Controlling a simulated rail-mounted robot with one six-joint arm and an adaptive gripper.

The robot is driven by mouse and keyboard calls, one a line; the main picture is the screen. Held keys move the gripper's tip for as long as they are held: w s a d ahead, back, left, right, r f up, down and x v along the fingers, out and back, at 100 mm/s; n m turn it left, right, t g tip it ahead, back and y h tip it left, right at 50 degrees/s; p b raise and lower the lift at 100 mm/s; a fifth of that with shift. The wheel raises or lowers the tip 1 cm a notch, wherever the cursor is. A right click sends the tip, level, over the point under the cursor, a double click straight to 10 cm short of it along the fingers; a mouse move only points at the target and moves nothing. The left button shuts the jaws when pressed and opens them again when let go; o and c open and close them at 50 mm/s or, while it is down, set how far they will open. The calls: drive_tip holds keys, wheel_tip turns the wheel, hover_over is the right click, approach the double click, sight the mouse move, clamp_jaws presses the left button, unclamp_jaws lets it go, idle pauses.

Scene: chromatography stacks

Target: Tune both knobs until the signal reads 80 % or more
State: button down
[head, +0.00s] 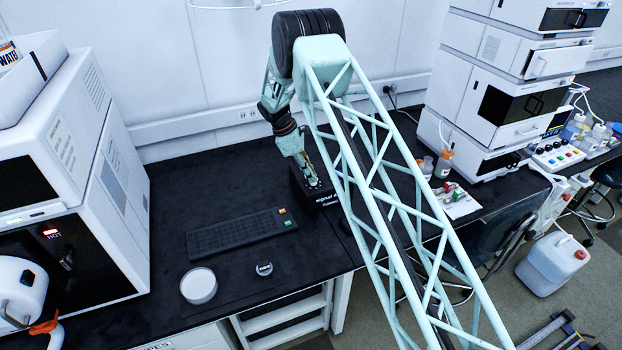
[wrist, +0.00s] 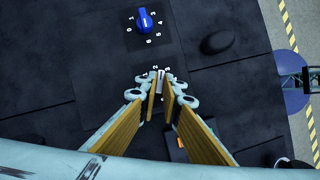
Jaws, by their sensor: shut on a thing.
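The black signal box (head: 325,200) stands on the black bench in the head view, partly behind my arm; its lettering is only partly legible and I cannot read a signal value. In the wrist view, a blue knob (wrist: 145,21) with a white pointer line sits inside a ring of white numbers, apart from my gripper. My gripper (wrist: 160,90), also in the head view (head: 311,178), points down at the box. Its fingers are shut on a second, pale knob (wrist: 160,76), with numbers 1, 2 and 3 showing beyond it; the fingers hide the rest of that dial.
A black keyboard-like panel (head: 240,232) lies left of the box. A white round lid (head: 198,285) and a small round item (head: 264,268) are near the bench front. White instrument stacks stand on both sides. A dark oval object (wrist: 216,42) lies right of the blue knob.

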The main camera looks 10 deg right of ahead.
drive_tip(key=shift+w+m+g+y+b, duration=0.1)
drive_tip(key=shift+m+g+y+b, duration=0.25)
drive_tip(key=shift+m, duration=0.8)
drive_tip(key=shift+w+m+g+y+b, duration=0.15)
drive_tip(key=shift+m+g+b, duration=0.35)
drive_tip(key=shift+m, duration=0.65)
drive_tip(key=c, duration=2.8)
unclamp_jaws()
drive_tip(key=shift+r, duration=0.1)
drive_tip(key=shift+v, duration=5.9)
